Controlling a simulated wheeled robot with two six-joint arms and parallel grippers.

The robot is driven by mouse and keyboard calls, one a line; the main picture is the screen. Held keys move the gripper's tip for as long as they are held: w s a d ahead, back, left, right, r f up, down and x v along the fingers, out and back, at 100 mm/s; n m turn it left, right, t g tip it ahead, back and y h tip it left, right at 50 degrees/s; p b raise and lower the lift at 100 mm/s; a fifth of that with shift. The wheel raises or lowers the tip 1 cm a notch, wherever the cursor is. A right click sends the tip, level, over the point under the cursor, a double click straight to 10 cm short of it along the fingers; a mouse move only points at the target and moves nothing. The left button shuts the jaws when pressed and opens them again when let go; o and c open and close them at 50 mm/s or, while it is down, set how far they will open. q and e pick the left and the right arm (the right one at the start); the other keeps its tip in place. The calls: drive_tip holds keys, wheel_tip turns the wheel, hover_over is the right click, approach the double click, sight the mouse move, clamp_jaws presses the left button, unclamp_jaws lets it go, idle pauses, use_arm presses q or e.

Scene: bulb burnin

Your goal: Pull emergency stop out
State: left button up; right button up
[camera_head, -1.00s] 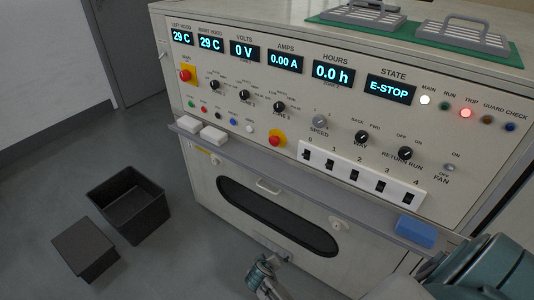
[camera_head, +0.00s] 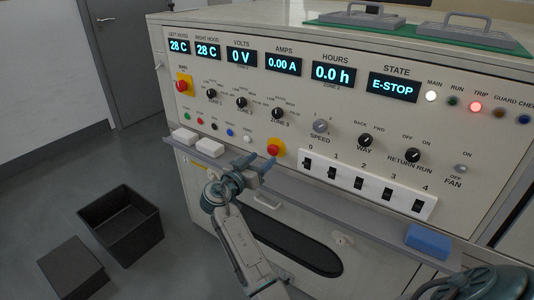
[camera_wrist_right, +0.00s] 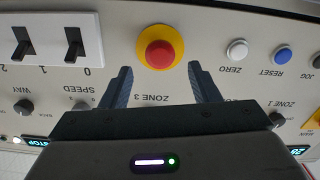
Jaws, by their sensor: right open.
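The emergency stop is a red mushroom button on a round yellow base (camera_head: 274,148), low on the machine's front panel. It also shows in the right wrist view (camera_wrist_right: 160,54). My right gripper (camera_head: 257,163) is open and empty, just in front of and slightly left of the button in the head view. In the right wrist view its two fingers (camera_wrist_right: 160,76) point at the panel on either side of the button, apart from it. The state display (camera_head: 394,87) reads E-STOP. My left gripper is not in view.
A red knob on a yellow plate, labelled MAIN (camera_head: 182,86), sits at upper left. A shelf (camera_head: 325,205) below holds white blocks (camera_head: 184,136) and a blue block (camera_head: 428,240). A black bin (camera_head: 121,225) stands on the floor.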

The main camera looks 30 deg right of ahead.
sight(271, 152)
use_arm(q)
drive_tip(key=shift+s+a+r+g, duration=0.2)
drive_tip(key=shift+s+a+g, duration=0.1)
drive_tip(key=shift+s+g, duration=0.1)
use_arm(e)
drive_tip(key=x, duration=0.5)
drive_tip(key=shift+w+d, duration=0.15)
drive_tip(key=shift+d, duration=0.15)
